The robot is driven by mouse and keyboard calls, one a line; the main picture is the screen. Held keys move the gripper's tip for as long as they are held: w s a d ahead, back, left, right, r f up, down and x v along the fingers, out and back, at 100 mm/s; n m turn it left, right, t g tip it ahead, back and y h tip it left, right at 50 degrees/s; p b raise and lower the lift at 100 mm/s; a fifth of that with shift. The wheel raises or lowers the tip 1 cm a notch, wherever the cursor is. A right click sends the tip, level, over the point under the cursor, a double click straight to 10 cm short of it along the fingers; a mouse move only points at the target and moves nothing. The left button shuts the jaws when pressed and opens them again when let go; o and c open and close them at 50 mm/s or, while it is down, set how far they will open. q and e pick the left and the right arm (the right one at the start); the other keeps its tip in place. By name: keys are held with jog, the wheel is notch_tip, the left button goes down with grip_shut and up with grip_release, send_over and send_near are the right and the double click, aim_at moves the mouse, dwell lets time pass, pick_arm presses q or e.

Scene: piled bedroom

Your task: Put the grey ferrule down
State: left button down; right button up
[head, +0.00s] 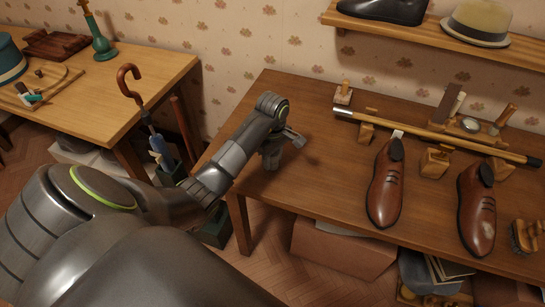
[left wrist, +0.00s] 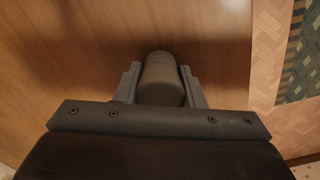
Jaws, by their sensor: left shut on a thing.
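My left gripper (head: 271,163) points down over the left part of the wooden worktable (head: 310,185). In the left wrist view the left gripper (left wrist: 160,92) is shut on the grey ferrule (left wrist: 160,76), a short rounded cylinder between its two fingers. The ferrule is hard to make out in the head view behind the gripper. It is close above the tabletop or touching it; I cannot tell which. My right gripper is not in view.
A cane (head: 430,133) with a silvery end lies across wooden rests at the back. Brown shoes (head: 385,190) (head: 477,215) and a brush (head: 522,237) stand to the right. The tabletop around the gripper is clear. An umbrella (head: 150,120) stands left of the table.

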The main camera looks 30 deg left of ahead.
pick_arm(q)
jog(key=shift+f, duration=0.1)
jog(key=c, duration=1.4)
grip_release()
jog(key=shift+f, duration=0.1)
jog(key=o, duration=0.5)
jog(key=shift+c, duration=0.2)
jog(key=shift+r, duration=0.2)
notch_tip(320, 180, up, 6)
jog(key=shift+p, duration=0.5)
notch_tip(320, 180, up, 6)
jog(key=p, duration=0.6)
